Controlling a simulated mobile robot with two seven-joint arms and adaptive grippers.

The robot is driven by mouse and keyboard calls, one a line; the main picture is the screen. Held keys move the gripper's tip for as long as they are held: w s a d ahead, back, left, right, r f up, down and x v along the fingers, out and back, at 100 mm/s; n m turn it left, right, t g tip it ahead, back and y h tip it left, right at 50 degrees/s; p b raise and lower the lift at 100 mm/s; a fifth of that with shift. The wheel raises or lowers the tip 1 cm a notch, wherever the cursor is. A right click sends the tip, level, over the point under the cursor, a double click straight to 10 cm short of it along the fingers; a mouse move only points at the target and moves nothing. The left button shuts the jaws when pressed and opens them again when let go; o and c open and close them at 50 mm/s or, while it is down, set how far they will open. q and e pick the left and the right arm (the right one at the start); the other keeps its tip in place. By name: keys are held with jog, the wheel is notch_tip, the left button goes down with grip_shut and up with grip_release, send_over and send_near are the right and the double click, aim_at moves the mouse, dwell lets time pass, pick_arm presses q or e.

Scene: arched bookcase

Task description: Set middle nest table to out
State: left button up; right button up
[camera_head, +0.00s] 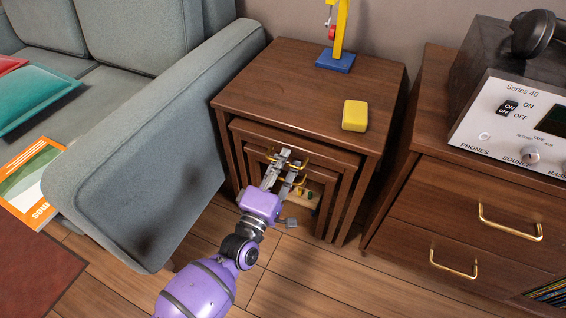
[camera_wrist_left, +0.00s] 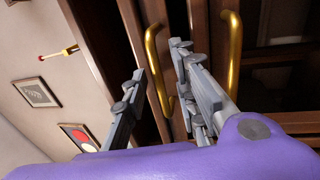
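The dark wood nest of tables stands beside the sofa, with its largest table (camera_head: 255,90) over the smaller ones. The middle nest table (camera_head: 330,157) sits tucked inside it and shows its front edge and legs. A brass handle (camera_head: 303,163) is on the upper inner front; it also shows in the left wrist view (camera_wrist_left: 155,60). A lower brass handle (camera_head: 300,181) shows too, and in the wrist view (camera_wrist_left: 235,50). My left gripper (camera_head: 288,156) is open at the upper handle, which appears between its fingers (camera_wrist_left: 158,62). Contact is unclear. My right gripper is out of view.
A yellow block (camera_head: 355,115) and a blue-based toy (camera_head: 335,60) stand on the largest table. The grey sofa (camera_head: 150,150) is close on the left. A drawer cabinet (camera_head: 470,200) is on the right. Open wooden floor (camera_head: 300,280) lies in front.

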pick_arm(q)
grip_shut()
jog(key=shift+s, duration=0.1)
jog(key=r+p+v, duration=0.2)
jog(key=p+v, duration=0.1)
jog(key=v, duration=1)
jog(key=s+r+p+v, duration=0.1)
jog(key=r+p+v, duration=0.2)
jog(key=v, duration=1.1)
jog(key=shift+a, duration=0.25)
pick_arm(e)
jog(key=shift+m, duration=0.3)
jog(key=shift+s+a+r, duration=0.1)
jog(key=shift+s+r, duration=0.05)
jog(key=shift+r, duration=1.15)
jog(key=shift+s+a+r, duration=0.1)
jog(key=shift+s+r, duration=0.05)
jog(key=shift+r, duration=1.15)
pick_arm(q)
jog(key=shift+s, duration=0.1)
grip_release()
